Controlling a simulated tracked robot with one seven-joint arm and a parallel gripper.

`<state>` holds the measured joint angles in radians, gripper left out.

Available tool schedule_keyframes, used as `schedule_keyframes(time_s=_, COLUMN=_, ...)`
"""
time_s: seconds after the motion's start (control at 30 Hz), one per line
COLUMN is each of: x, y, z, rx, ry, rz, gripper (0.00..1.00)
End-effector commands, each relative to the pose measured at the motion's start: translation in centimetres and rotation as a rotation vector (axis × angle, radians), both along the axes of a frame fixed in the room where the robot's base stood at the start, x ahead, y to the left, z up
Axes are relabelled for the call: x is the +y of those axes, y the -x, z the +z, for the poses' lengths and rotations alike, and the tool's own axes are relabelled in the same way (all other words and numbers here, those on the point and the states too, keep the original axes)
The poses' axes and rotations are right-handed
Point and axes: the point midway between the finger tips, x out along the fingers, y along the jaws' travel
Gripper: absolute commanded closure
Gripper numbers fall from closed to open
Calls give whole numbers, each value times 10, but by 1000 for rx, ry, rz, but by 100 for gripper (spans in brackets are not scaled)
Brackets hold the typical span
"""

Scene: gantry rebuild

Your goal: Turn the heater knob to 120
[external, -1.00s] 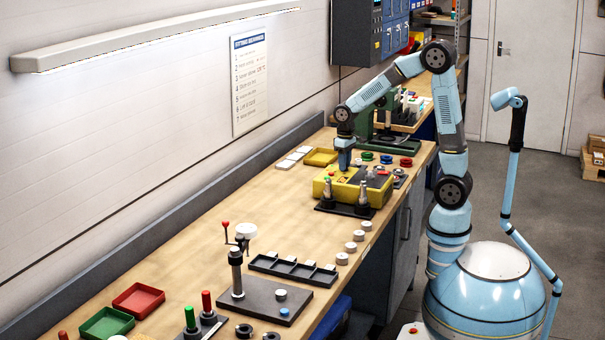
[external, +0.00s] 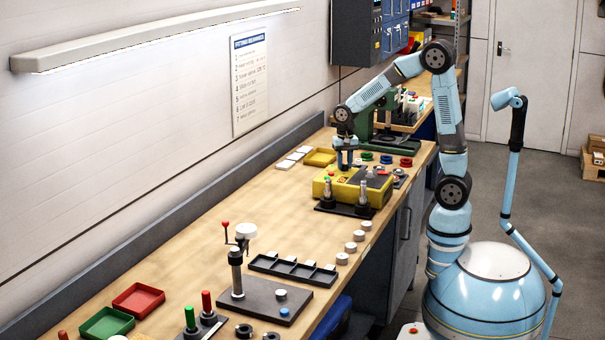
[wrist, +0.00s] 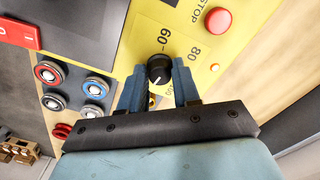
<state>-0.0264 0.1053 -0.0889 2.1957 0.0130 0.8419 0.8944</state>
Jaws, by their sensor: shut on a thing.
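The heater knob (wrist: 159,69) is a small round black knob with a white mark on the yellow panel (wrist: 139,39) in the wrist view. Printed numbers 60 and 80 show around it; others are partly covered by my gripper. My gripper (wrist: 159,78) is shut on the knob, one blue finger on each side. In the external view my gripper (external: 345,165) points down onto the yellow heater box (external: 375,192) on the bench. The knob is too small to make out there.
A red stop button (wrist: 217,20) and a small orange lamp (wrist: 215,67) are on the panel. Red and blue round fittings (wrist: 96,87) lie beside the box. Two dark posts (external: 363,197) stand in front of the box.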

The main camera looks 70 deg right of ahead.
Motion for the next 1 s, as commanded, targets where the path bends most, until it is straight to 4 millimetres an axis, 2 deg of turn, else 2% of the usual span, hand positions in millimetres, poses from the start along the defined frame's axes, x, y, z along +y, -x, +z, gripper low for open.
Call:
schedule_keyframes(time_s=0.67, x=-1, y=-3, z=2, rx=-9, ry=1, rz=-67, gripper=99)
schedule_keyframes(time_s=0.7, x=-1, y=-3, z=2, rx=-9, ry=1, rz=-67, gripper=68)
schedule_keyframes(time_s=0.93, x=0, y=-2, z=1, rx=-5, ry=0, rz=-67, gripper=46)
schedule_keyframes(time_s=1.0, x=0, y=-1, z=1, rx=-4, ry=1, rz=-67, gripper=44)
